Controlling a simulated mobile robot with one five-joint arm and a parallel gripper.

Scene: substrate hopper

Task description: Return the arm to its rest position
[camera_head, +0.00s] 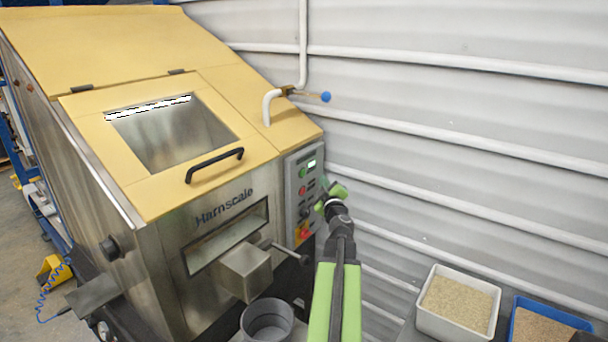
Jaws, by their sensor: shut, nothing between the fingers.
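My arm reaches up from the bottom of the head view, its green link standing just right of the hopper machine (231,195). My gripper (325,192) is at the arm's far end, in front of or close to the machine's control panel (302,190). It is small here, and its fingers look shut with nothing held. I cannot tell whether it touches the panel. The panel shows a lit green display, a green button, red buttons and a red-and-yellow switch.
A dark grey bucket (267,322) stands below the machine's metal spout (245,270). A white bin (420,317) and a blue bin (514,310) of grainy material stand at lower right. A blue-knobbed valve (325,97) sits by the corrugated wall (460,110). The black-handled lid (214,165) is closed.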

